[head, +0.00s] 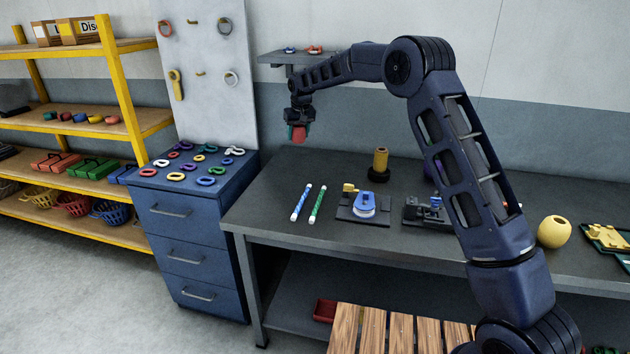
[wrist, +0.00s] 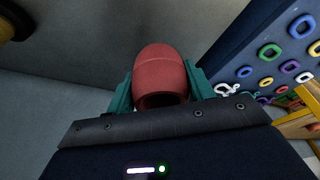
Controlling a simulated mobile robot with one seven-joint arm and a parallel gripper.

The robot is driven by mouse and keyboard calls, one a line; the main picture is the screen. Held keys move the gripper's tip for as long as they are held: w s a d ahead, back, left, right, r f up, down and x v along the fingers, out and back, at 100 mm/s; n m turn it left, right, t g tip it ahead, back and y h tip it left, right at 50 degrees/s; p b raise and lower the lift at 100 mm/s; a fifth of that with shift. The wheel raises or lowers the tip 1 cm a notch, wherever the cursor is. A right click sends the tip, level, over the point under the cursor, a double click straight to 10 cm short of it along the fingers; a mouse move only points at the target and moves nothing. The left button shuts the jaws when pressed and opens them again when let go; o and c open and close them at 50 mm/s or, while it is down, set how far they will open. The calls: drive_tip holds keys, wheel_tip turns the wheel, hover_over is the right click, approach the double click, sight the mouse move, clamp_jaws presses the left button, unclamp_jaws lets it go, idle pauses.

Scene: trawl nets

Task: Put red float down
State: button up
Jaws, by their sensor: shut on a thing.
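The red float (wrist: 160,72) is a rounded, barrel-like piece with a dark opening at its near end, seen in the wrist view. My gripper (wrist: 158,88) is shut on it, with a teal finger on each side. In the head view the red float (head: 299,134) hangs under my gripper (head: 297,128), in the air above the back left part of the dark workbench (head: 275,215). The float is clear of the bench top.
A blue drawer cabinet (head: 190,225) with several coloured rings stands left of the bench. A small wall shelf (head: 290,57) is behind my arm.

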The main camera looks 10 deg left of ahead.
drive_tip(key=w+d, duration=0.5)
drive_tip(key=d, duration=0.2)
drive_tip(key=shift+m, duration=0.3)
drive_tip(key=s+d+x, duration=0.1)
drive_tip(key=x, duration=0.5)
drive_tip(key=s+x, duration=0.1)
drive_tip(key=x, duration=0.6)
drive_tip(key=s+d+f+x, duration=0.1)
drive_tip(key=x, duration=0.5)
drive_tip(key=shift+s+d+f, duration=0.2)
drive_tip(key=shift+d+f, duration=0.05)
drive_tip(key=shift+d, duration=0.1)
drive_tip(key=shift+f, duration=0.15)
drive_tip(key=o, duration=1)
drive_tip(key=shift+c, duration=0.2)
drive_tip(key=v, duration=1.2)
drive_tip(key=shift+s, duration=0.1)
